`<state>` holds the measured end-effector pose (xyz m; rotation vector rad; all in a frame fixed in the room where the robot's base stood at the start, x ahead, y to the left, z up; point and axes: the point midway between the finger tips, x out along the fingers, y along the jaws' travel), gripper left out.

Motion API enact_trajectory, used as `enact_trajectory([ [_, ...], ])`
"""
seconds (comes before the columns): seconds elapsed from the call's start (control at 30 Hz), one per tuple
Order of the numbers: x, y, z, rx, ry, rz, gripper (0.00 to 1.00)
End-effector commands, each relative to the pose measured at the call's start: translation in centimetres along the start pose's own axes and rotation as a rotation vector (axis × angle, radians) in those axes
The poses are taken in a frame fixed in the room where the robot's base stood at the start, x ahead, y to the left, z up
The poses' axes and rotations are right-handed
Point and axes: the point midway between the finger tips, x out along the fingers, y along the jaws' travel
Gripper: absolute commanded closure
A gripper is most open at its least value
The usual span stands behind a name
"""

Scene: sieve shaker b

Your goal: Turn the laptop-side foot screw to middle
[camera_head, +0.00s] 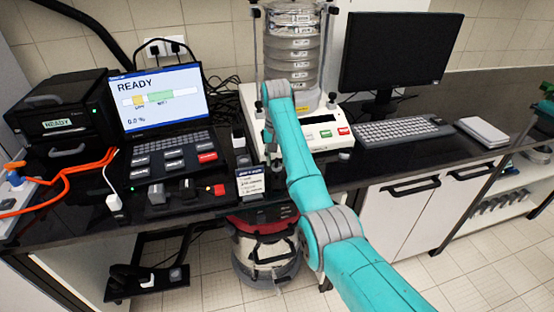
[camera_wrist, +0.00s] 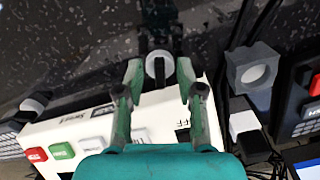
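The sieve shaker (camera_head: 318,132) has a white base with red and green buttons and a stack of clear sieves on top. In the wrist view, the laptop-side foot screw (camera_wrist: 158,66) is a round, pale knob with a dark bar across it, at the base's corner. My gripper (camera_wrist: 160,78) is open, with one fingertip on each side of the knob; I cannot tell whether they touch it. In the head view, my gripper (camera_head: 269,152) points down at the base's left front corner, and the knob there is not clearly visible.
The laptop (camera_head: 160,98) reads READY and 0.0 %. A grey block with a round recess (camera_wrist: 253,72) stands close beside my gripper. A small sign (camera_head: 250,184) stands at the bench's front edge. A keyboard (camera_head: 402,130) and monitor (camera_head: 400,55) are at right.

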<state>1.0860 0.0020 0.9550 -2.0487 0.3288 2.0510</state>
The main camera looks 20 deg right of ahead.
Motion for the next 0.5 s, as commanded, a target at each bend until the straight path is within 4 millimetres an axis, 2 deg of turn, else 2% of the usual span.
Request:
enact_trajectory([
  [0.13,0.84,-0.07,0.12,0.0,0.001,0.0,0.62],
  [0.43,0.98,-0.07,0.12,0.0,0.001,-0.001,0.62],
  [0.5,0.97,-0.07,0.12,0.0,0.001,-0.001,0.8],
])
